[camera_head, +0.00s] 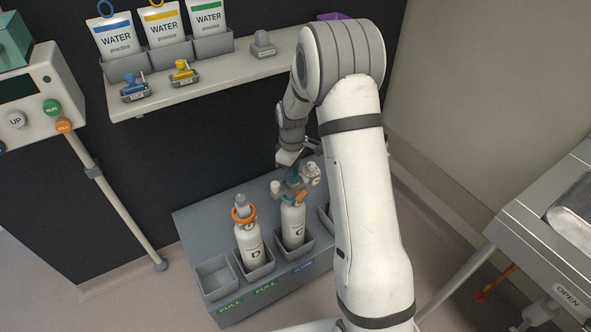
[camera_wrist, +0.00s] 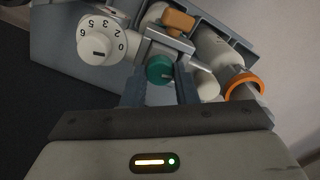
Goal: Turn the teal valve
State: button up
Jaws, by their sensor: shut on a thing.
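The teal valve (camera_wrist: 160,70) is a round knob on the regulator of a white cylinder marked C (camera_head: 293,224). In the wrist view my gripper (camera_wrist: 160,88) has one finger on each side of the knob and is shut on it. A white dial (camera_wrist: 101,40) with numbers from 0 to 6 sits to the left of the knob. In the head view my gripper (camera_head: 291,172) is above cylinder C, and my arm hides part of the area.
A cylinder marked D (camera_head: 252,245) with an orange ring stands left of C in the grey rack (camera_head: 228,303). A shelf (camera_head: 225,72) above holds WATER pouches and clips. A metal counter (camera_head: 540,215) is at right.

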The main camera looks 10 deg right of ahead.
jog(key=o, duration=1)
notch_tip(320, 180, up, 8)
jog(key=shift+f, duration=0.1)
